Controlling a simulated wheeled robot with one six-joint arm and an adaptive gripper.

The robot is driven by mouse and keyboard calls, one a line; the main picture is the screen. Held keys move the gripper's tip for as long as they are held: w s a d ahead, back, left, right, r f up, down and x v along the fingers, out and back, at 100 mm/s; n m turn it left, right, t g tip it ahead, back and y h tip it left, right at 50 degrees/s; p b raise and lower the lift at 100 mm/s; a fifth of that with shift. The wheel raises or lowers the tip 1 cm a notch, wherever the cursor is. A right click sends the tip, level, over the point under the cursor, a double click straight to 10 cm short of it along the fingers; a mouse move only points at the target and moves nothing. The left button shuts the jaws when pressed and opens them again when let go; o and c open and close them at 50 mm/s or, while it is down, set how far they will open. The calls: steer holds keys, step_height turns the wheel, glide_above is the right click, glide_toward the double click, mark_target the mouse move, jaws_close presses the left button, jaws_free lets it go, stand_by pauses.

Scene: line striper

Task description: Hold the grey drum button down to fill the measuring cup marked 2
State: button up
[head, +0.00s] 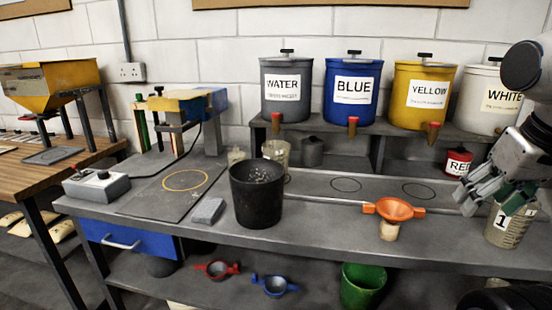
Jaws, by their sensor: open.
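The grey drum (286,100) labelled WATER stands on the raised shelf against the wall. A small red-brown tap or button (276,122) sticks out at its lower front. A clear measuring cup (277,151) stands below it, partly hidden by a black bin; I cannot read a number on it. A measuring cup marked 1 (508,228) stands at the far right. My gripper (484,200) is open at the right, overlapping that cup's upper part in the picture, far from the grey drum.
Blue (352,95), yellow (423,98) and white (487,100) drums share the shelf. The black bin (257,205) stands in front of the grey drum's cup. An orange funnel (394,209) sits near the bench front. Bench space with drawn circles (346,185) is clear.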

jaws_close()
stand_by(1.3)
